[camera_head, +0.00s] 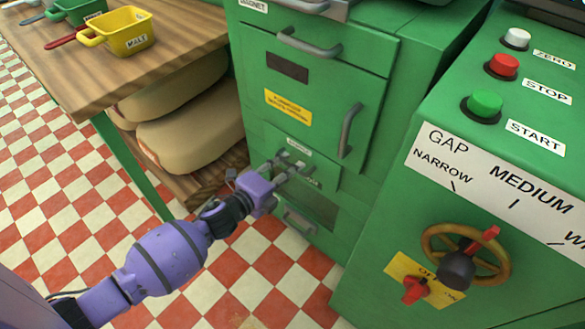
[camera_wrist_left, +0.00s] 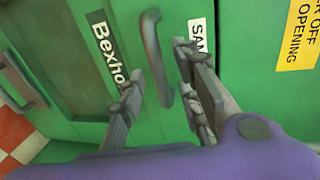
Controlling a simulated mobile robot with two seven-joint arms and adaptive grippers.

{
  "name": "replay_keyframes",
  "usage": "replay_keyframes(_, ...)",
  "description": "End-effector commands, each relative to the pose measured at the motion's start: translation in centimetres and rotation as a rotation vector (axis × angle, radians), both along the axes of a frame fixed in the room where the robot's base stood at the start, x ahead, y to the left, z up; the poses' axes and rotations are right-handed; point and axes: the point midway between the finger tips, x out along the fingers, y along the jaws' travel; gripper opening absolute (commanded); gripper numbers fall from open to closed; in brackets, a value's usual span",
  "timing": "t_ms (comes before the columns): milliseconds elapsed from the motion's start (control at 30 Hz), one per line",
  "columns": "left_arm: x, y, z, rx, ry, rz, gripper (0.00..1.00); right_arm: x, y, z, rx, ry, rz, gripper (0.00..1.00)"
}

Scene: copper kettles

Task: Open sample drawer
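The sample drawer (camera_head: 325,176) is a small green front low on the green cabinet, and it looks shut. Its white label, partly reading "SAM" (camera_wrist_left: 197,38), shows in the left wrist view. The drawer's grey bar handle (camera_wrist_left: 154,55) shows there too; my fingers largely hide it in the head view. My left gripper (camera_head: 290,164) is at the drawer front. In the left wrist view the left gripper (camera_wrist_left: 158,68) is open, with one finger on each side of the handle. I cannot tell whether either finger touches it. My right gripper is in neither view.
A larger door with a vertical handle (camera_head: 349,131) and a yellow notice (camera_head: 288,107) is above the drawer. A lower handle (camera_head: 299,221) is below. A wooden table (camera_head: 60,75) with scoops and sacks (camera_head: 190,125) stands left. A green control panel (camera_head: 470,140) stands right.

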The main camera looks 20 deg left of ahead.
Motion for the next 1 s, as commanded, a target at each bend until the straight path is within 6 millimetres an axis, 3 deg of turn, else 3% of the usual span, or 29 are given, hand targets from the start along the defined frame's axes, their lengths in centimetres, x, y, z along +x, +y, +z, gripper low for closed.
replay_keyframes(200, 1.9, -0.7, -0.5, -0.001, 0.002, 0.000, 0.31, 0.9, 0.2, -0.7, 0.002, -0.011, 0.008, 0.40)
replay_keyframes(467, 2.1, -0.8, -0.5, -0.002, 0.002, 0.001, 0.31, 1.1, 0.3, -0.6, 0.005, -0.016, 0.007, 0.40)
replay_keyframes(733, 2.0, -0.8, -0.5, -0.002, 0.002, 0.001, 0.00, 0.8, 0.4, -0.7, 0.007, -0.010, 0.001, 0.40)
replay_keyframes(1000, 2.0, -0.8, -0.5, -0.002, 0.002, 0.001, 0.00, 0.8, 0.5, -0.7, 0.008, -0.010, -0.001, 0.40)
